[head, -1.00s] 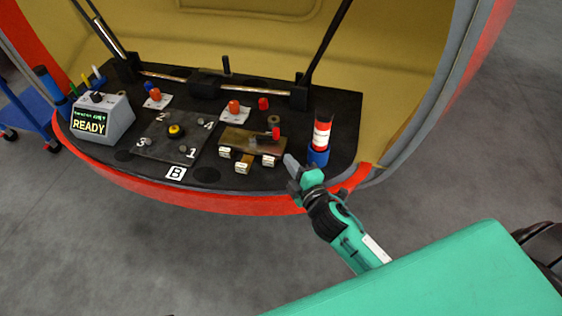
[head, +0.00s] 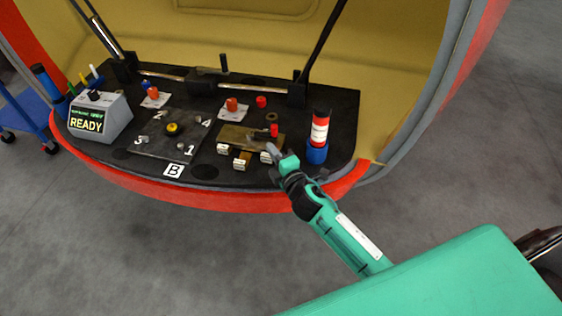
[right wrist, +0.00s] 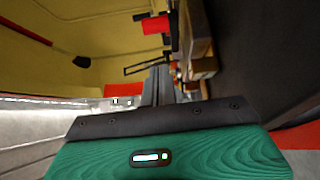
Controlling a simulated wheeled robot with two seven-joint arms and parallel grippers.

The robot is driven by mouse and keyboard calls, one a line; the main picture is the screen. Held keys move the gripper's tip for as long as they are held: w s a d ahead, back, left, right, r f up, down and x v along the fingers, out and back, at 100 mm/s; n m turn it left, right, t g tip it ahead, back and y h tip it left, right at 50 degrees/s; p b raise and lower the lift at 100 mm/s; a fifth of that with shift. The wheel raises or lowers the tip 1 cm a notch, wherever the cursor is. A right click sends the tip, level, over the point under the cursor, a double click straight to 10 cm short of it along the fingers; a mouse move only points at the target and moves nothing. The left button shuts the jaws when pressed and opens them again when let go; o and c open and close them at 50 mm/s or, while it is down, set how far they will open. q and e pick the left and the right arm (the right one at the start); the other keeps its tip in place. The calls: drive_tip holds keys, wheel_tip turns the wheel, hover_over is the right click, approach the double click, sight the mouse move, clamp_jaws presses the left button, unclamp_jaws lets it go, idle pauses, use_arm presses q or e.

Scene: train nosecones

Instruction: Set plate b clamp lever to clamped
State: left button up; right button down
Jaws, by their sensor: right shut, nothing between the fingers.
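A brass-coloured plate (head: 232,138) lies on the black deck, with a dark lever (head: 262,134) on it. My left gripper is out of view.
Several cream blocks (head: 239,165) sit at the brass plate's front edge. A red and white bottle in a blue holder (head: 317,153) stands close right of my gripper. A display box (head: 98,118) reading READY stands far left.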

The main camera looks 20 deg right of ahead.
sight(274, 133)
drive_tip(key=w+d, duration=0.1)
drive_tip(key=w, duration=0.1)
drive_tip(key=w+d, duration=0.1)
drive_tip(key=w, duration=0.1)
drive_tip(key=shift+d, duration=0.1)
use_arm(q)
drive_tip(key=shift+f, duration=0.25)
use_arm(e)
drive_tip(key=shift+w+d, duration=0.2)
drive_tip(key=shift+d, duration=0.05)
drive_tip(key=shift+w+d, duration=0.25)
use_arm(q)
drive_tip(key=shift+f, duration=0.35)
use_arm(e)
drive_tip(key=shift+s+f, duration=0.1)
